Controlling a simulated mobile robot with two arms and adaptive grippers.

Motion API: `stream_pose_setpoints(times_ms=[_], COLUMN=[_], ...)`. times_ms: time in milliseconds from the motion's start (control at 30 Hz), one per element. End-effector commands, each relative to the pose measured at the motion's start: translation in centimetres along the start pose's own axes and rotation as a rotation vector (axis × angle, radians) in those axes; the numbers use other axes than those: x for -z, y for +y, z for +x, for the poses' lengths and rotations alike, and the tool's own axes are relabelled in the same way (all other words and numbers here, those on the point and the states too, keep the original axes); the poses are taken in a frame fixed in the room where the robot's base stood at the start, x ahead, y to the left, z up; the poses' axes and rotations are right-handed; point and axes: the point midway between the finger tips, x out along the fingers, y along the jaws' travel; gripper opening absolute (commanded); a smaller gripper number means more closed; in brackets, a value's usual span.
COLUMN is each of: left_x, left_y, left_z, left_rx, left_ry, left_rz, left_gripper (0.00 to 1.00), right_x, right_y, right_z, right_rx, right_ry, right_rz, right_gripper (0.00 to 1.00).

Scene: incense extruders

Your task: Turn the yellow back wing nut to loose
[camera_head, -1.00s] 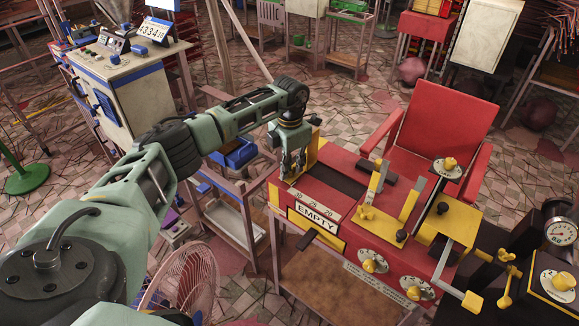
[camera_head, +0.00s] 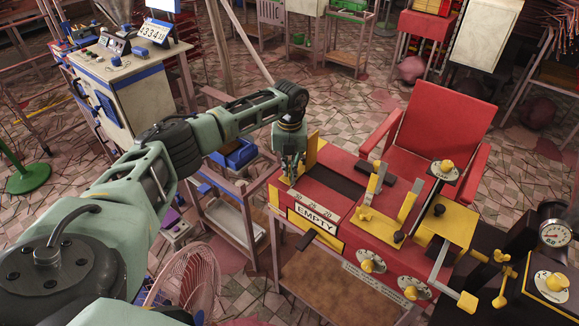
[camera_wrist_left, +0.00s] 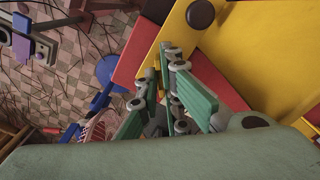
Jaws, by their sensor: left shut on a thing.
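My left gripper (camera_head: 291,180) points down at the back left end of the red extruder (camera_head: 340,160), beside its upright yellow plate (camera_head: 312,150). In the left wrist view its green fingers (camera_wrist_left: 168,60) are closed around a small yellow piece (camera_wrist_left: 163,64), which I take for the yellow back wing nut; the fingers hide most of it. How far the nut is turned cannot be seen. My right gripper is not in view.
Yellow-and-grey levers (camera_head: 375,180) stand right of the gripper on the extruder top. A side stand with a tray (camera_head: 233,218) is left of the extruder. A pink fan (camera_head: 190,280) stands near my arm.

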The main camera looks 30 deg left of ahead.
Motion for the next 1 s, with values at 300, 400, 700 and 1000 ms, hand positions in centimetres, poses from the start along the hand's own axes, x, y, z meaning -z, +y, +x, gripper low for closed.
stream_pose_setpoints(times_ms=[300,400,700,1000], left_x=[-0.5,-0.5,-0.5,-0.5], left_y=[-0.1,-0.1,-0.1,-0.1], left_z=[-0.7,-0.7,-0.6,-0.6], left_rx=[0.010,0.011,0.012,0.012], left_ry=[-0.014,-0.014,-0.014,-0.014], left_rz=[-0.250,-0.305,-0.399,-0.414], left_gripper=[0.00,0.00,0.00,0.00], right_x=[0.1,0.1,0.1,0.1], right_y=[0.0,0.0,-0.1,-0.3], right_z=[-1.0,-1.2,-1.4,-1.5], right_rx=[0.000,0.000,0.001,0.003], right_ry=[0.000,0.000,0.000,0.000], right_rz=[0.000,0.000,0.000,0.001], right_gripper=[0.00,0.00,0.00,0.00])
